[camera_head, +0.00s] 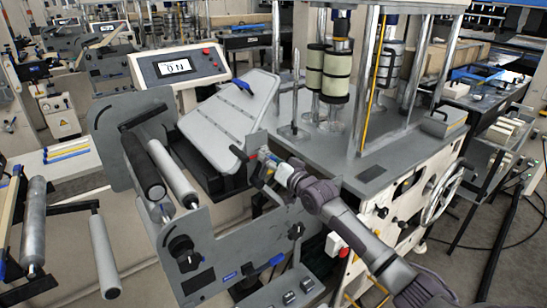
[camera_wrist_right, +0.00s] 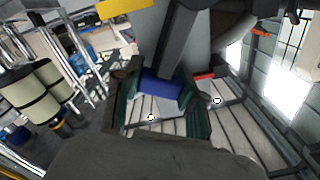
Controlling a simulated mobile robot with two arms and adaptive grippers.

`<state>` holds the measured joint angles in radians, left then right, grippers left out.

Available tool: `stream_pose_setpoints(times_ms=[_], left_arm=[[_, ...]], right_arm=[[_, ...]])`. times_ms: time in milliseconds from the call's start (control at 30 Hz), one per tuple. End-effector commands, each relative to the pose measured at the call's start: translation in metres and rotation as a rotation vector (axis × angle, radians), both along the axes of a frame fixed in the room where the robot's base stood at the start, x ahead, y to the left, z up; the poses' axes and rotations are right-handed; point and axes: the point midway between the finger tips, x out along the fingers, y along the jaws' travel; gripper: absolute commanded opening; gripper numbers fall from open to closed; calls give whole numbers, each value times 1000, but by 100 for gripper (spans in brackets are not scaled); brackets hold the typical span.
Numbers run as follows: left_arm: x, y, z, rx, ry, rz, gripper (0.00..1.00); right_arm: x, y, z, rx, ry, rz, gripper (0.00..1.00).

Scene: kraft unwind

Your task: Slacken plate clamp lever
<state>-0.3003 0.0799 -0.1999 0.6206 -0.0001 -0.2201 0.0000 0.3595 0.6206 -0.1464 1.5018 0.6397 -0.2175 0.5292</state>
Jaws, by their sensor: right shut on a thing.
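My right arm comes in from the lower right in the head view. Its gripper (camera_head: 263,167) is at the lower right edge of the tilted light grey plate (camera_head: 222,118). In the right wrist view the gripper (camera_wrist_right: 160,105) has its two fingers on either side of a blue-ended dark lever (camera_wrist_right: 160,84), and it is shut on it. In the head view the fingers and arm largely hide this lever. A blue handle (camera_head: 243,86) sits at the plate's top edge, apart from my gripper. My left gripper is in neither view.
A control panel with a display (camera_head: 177,68) stands behind the plate. Rollers (camera_head: 172,173) lie left of it. A grey side panel with a black knob (camera_head: 182,247) is in front, with another blue lever (camera_head: 263,266). A grey machine table (camera_head: 355,140) with posts stands right.

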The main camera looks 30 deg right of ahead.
Motion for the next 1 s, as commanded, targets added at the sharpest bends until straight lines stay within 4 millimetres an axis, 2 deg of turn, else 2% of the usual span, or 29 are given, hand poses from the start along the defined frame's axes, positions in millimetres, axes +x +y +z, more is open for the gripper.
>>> stream_pose_setpoints(times_ms=[400, 900, 933, 1000], left_arm=[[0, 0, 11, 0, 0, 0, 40], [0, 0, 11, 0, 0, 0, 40], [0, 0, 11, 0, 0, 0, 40], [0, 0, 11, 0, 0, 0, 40]], right_arm=[[-1, 12, 6, -164, -13, 0, 0], [-1, 13, 5, -179, -14, 0, 0], [-1, 13, 5, -179, -14, 0, 44], [-1, 13, 5, -178, -14, 0, 55]])
